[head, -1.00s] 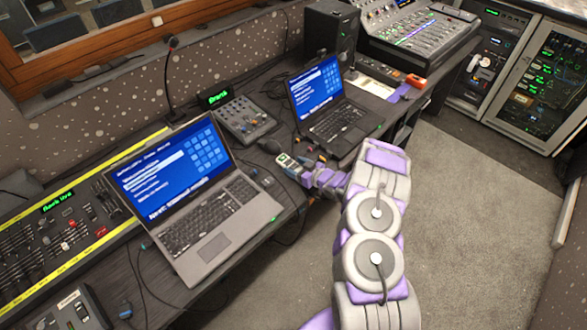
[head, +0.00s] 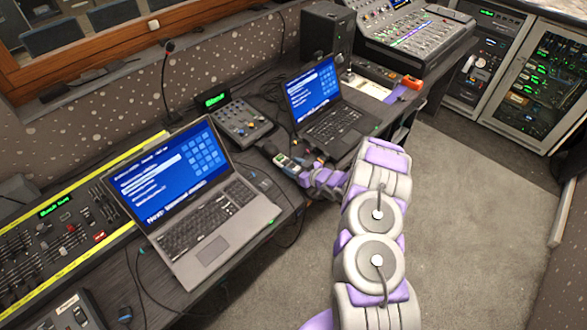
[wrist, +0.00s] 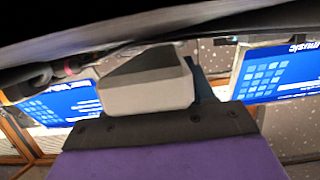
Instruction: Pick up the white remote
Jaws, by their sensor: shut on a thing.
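My gripper (head: 298,171) is over the desk edge between the two laptops, at the end of my purple and grey arm. It is shut on a small pale thing at its tip, which I take to be the white remote (head: 283,161); only a little of it shows, so its outline is unclear. In the wrist view, the purple and dark parts of my gripper (wrist: 150,115) fill the lower middle, with a pale grey block (wrist: 147,90) above them. I cannot tell whether that block is part of the remote or a finger.
A large open laptop (head: 205,250) stands at left and a smaller one (head: 335,133) at right. A small mixer (head: 238,122) stands behind. Cables and plugs (head: 312,152) lie close to my gripper. A fader desk (head: 60,250) is at far left. The carpet (head: 470,220) at right is clear.

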